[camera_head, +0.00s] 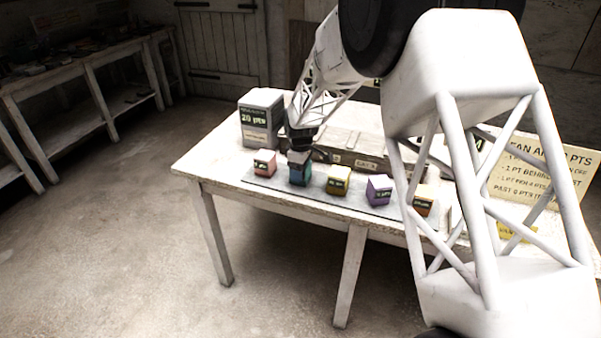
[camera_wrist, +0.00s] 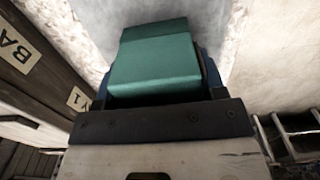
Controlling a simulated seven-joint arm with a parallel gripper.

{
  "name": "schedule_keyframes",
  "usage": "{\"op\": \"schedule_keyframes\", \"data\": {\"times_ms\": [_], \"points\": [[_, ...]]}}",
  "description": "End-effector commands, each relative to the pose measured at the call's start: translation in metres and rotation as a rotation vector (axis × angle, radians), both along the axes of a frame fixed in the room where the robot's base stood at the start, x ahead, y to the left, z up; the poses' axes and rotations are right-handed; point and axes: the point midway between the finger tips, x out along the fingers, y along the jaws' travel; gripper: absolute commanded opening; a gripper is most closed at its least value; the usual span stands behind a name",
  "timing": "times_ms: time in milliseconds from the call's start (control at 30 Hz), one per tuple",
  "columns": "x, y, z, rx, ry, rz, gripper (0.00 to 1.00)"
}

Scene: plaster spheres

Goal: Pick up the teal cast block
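The teal cast block (camera_head: 300,175) is in the row of blocks on the grey mat, second from the left, and appears to rest on it. My gripper (camera_head: 299,157) is directly above and around its upper part, pointing down. In the wrist view the teal block (camera_wrist: 155,65) lies between the blue fingers of my gripper (camera_wrist: 157,85), close to both. Whether the fingers press on it is not clear, as their tips are largely hidden by the block.
A pink block (camera_head: 265,163) stands close on the left, an olive block (camera_head: 338,180) on the right, then a purple block (camera_head: 379,190) and an orange one (camera_head: 423,201). Behind are a grey box (camera_head: 261,118) and a long wooden case (camera_head: 350,150). The table's front edge is near.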

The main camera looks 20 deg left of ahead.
Motion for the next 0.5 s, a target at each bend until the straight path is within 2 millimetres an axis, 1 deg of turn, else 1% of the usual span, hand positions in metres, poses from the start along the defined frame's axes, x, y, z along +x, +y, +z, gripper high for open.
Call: {"op": "schedule_keyframes", "data": {"times_ms": [33,167,200,500], "points": [[-0.0001,0.0,0.0,0.0,0.0,0.0,0.52],[-0.0001,0.0,0.0,0.0,0.0,0.0,0.32],[0.0001,0.0001,0.0005,0.0,0.0,0.0,0.3],[0.0001,0.0001,0.0019,0.0,-0.001,0.0,0.3]]}}
